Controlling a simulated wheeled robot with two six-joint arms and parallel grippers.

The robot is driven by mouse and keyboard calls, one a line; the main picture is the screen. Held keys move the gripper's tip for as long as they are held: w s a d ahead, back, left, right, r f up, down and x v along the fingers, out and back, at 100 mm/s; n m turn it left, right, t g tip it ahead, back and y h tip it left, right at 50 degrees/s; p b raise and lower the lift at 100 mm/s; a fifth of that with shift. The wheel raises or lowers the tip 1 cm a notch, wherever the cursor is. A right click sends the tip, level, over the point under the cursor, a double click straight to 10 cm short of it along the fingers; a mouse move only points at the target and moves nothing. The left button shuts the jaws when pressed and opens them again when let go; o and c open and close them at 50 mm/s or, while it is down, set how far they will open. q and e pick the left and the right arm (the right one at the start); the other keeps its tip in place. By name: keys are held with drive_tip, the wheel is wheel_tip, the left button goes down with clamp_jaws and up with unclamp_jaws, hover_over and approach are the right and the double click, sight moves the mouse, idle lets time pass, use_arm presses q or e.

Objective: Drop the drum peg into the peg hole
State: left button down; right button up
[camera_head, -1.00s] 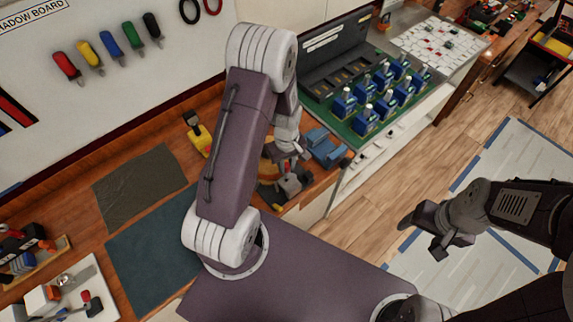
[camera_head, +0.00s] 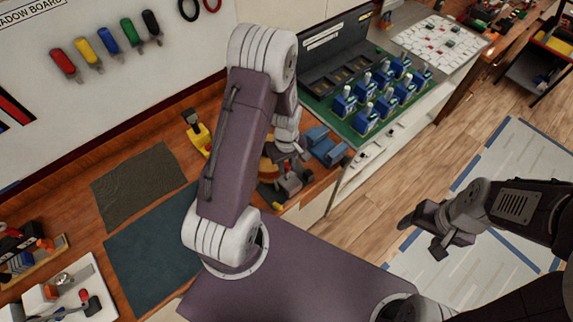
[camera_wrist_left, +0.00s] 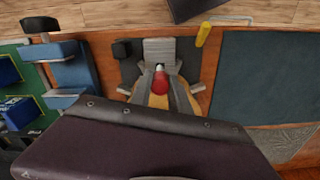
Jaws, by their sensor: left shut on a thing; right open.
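My left gripper (camera_head: 284,170) reaches down over the right end of the wooden bench. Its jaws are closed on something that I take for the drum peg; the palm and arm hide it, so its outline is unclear. In the left wrist view a dark purple part of my gripper fills the bottom. Beyond it a red rounded end (camera_wrist_left: 160,83) with a pale collar shows between yellow-orange sides, before a grey ribbed block (camera_wrist_left: 159,49). I cannot make out the peg hole. My right gripper (camera_head: 424,230) is open and empty above the floor.
A blue fixture (camera_head: 326,146) stands right of the left gripper. A green board (camera_head: 345,125) with several blue breakers lies beyond. A yellow tool (camera_head: 196,134) and a dark teal mat (camera_head: 150,250) are to the left. The mat's surface is clear.

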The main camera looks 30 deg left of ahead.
sight(287, 178)
use_arm(q)
drive_tip(key=shift+f+b, duration=1.85)
drive_tip(key=shift+f, duration=0.65)
drive_tip(key=c, duration=1.1)
unclamp_jaws()
drive_tip(key=shift+c, duration=0.2)
wheel_tip(287, 178, up, 9)
drive_tip(key=shift+r+b, duration=0.1)
drive_tip(key=shift+b, duration=0.5)
